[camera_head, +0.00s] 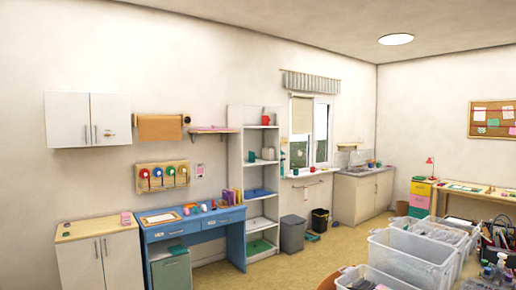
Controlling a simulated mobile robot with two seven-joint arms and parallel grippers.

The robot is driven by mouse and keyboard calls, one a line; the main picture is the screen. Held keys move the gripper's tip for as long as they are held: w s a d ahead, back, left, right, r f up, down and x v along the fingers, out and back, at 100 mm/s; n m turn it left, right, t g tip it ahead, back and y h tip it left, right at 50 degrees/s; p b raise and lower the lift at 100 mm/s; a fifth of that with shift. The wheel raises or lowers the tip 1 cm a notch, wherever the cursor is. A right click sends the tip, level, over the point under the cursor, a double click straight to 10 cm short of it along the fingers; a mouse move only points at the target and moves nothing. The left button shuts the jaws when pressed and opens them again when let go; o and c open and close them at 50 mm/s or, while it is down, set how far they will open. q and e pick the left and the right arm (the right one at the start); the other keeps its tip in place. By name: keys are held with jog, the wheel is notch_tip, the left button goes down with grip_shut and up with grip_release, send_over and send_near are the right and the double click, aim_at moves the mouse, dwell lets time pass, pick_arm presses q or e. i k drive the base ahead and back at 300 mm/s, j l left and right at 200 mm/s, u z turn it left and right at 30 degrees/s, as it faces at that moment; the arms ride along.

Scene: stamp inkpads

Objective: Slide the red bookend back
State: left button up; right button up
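A small red thing (265,119) stands on an upper shelf of the white shelf unit (235,150); it may be the red bookend, but it is too small to tell. A row of purple, orange and red upright shapes (231,196) stands at the right end of the blue desk (190,225); I cannot tell whether one of them is a bookend. Neither of my grippers is in view.
A low cabinet (98,262) stands left of the desk. Clear plastic bins (405,262) fill the lower right. A grey bin (292,235) and a black bin (320,220) stand under the window. Yellow floor (300,268) is open before the shelf unit.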

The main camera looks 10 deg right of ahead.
aim_at(266, 120)
jog(key=i+j+u, duration=0.55)
jog(key=i+u, duration=0.25)
jog(key=i, duration=0.15)
jog(key=i+u, duration=0.4)
jog(key=i+z, duration=0.1)
jog(key=i, duration=0.45)
jog(key=i+z, duration=0.15)
jog(key=i, duration=0.45)
jog(key=i+j+z, duration=0.1)
jog(key=i, duration=0.45)
jog(key=i+z, duration=0.3)
jog(key=i, duration=0.2)
jog(key=i+z, duration=0.25)
jog(key=i, duration=0.2)
jog(key=i+j+z, duration=0.3)
jog(key=i, duration=0.2)
jog(key=i+l+z, duration=0.15)
jog(key=i+z, duration=1)
jog(key=z, duration=0.15)
jog(key=i+z, duration=0.45)
jog(key=i, duration=1.1)
jog(key=i+u, duration=0.3)
jog(key=i, duration=0.15)
jog(key=i+u, duration=0.3)
jog(key=i, duration=0.2)
jog(key=i+l+u, duration=0.3)
jog(key=i, duration=0.15)
